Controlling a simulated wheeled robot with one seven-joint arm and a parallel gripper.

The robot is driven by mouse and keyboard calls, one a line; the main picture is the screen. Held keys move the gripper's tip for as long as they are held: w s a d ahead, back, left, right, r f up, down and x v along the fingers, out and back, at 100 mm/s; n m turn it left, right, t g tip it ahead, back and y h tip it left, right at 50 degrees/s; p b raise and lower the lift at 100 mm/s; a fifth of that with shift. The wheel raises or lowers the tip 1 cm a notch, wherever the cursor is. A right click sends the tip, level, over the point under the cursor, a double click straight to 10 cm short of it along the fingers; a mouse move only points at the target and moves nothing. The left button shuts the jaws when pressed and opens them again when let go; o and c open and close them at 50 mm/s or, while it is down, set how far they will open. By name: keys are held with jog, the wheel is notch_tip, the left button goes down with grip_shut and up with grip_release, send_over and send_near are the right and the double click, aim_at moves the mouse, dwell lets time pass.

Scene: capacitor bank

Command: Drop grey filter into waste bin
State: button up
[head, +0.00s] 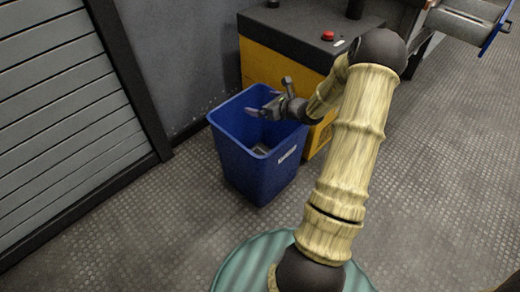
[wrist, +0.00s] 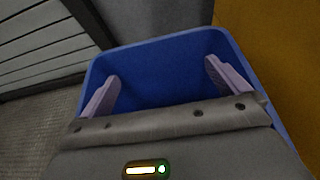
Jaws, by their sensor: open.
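The blue waste bin (head: 256,176) stands on the floor against the yellow cabinet, upright, with a white label on its front. My gripper (head: 264,106) is over the bin's opening, reaching in from the right. In the wrist view the two pale purple fingers of my gripper (wrist: 161,72) are wide apart, with nothing between them. The bin's blue inner wall (wrist: 160,50) shows behind them. A small grey thing (head: 261,148) shows low inside the bin in the head view; I cannot tell for sure that it is the grey filter.
A yellow cabinet (head: 262,65) with a dark top and a red button (head: 328,36) stands behind the bin. A grey slatted shutter (head: 65,110) is at the left. A grey wall is behind the bin. The floor (head: 150,225) in front is clear.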

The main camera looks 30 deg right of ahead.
jog(key=p+v, duration=0.6)
jog(key=v, duration=1)
jog(key=shift+w+r, duration=0.1)
